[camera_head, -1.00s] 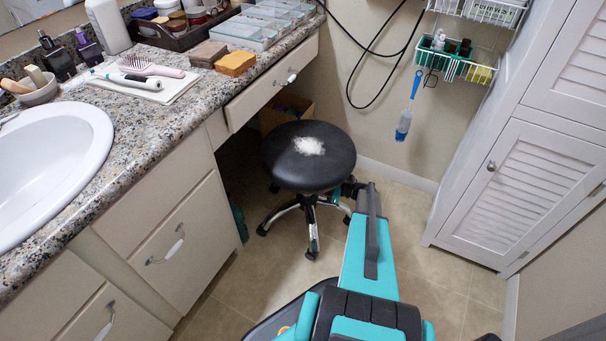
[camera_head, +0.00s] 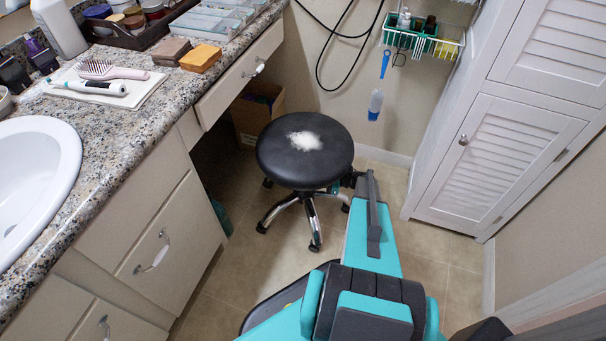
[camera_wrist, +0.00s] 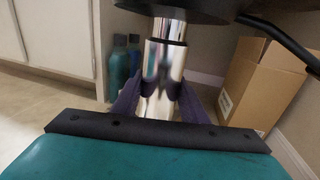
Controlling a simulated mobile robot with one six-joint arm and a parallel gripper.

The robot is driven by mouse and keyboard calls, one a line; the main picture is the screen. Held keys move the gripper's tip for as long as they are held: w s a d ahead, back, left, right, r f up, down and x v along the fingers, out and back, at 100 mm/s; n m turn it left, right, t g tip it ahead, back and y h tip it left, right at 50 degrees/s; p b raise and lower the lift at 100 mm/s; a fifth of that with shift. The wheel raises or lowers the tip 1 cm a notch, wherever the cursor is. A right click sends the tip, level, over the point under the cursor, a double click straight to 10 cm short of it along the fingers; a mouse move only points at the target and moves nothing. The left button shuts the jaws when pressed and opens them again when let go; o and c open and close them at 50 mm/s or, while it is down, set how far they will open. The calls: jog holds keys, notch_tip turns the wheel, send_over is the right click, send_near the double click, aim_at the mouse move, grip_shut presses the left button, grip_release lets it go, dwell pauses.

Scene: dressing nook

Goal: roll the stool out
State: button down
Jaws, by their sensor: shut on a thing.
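The stool has a round black seat (camera_head: 280,153) with a whitish patch on top. It stands upright beside the counter, partly in front of the knee space. Its chrome legs with casters (camera_head: 309,225) rest on the tiled floor. In the wrist view its chrome column (camera_wrist: 163,60) rises between the purple fingers of my gripper (camera_wrist: 160,98). The fingers are shut on the column, one on each side, below the seat. In the head view the seat and my arm hide most of the gripper.
A cardboard box (camera_head: 252,122) stands under the drawer, behind the stool; it also shows in the wrist view (camera_wrist: 262,80). Teal bottles (camera_wrist: 119,65) stand by the drawer cabinet. A white louvered cabinet (camera_head: 500,150) is at right. Tiled floor (camera_head: 430,270) is clear between.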

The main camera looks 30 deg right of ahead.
jog(key=shift+w+d, duration=0.2)
jog(key=shift+w, duration=0.05)
jog(key=c, duration=1.3)
grip_release()
jog(key=shift+o, duration=1.1)
jog(key=shift+a, duration=0.2)
jog(key=shift+s, duration=0.1)
jog(key=p+v, duration=0.2)
jog(key=v, duration=1.1)
jog(key=shift+s+d+p, duration=0.25)
jog(key=shift+s+p, duration=0.05)
